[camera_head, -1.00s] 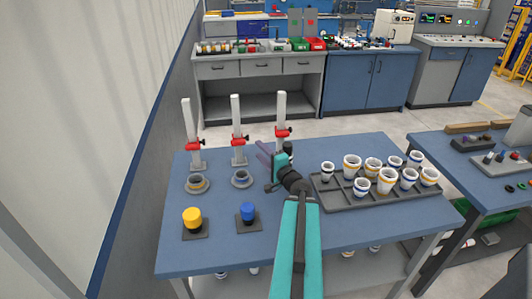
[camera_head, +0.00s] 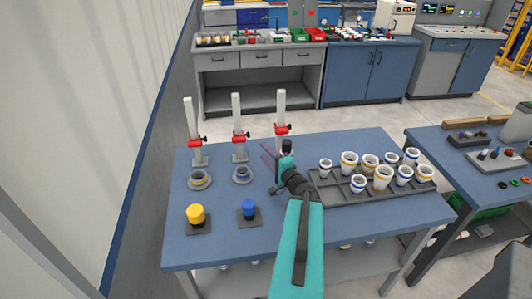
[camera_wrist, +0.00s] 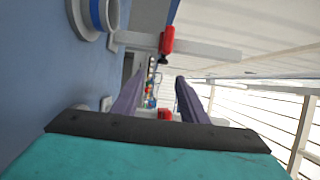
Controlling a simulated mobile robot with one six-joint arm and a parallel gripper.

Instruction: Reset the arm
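My gripper (camera_head: 268,155) is above the blue table (camera_head: 300,240), in front of the right-hand post. In the wrist view its two purple fingers (camera_wrist: 155,98) stand apart with nothing between them. My teal arm reaches in from the bottom of the head view. Three white posts with red clamps stand along the back of the table: left (camera_head: 194,125), middle (camera_head: 237,120) and right (camera_head: 280,110). The right post's base is hidden behind my gripper.
A grey tray (camera_head: 350,198) with several white cups stands on the right of the table. A yellow cap (camera_head: 195,213) and a blue cap (camera_head: 248,208) sit on dark square bases at the front left. Round holders stand before the left (camera_head: 199,182) and middle (camera_head: 242,177) posts.

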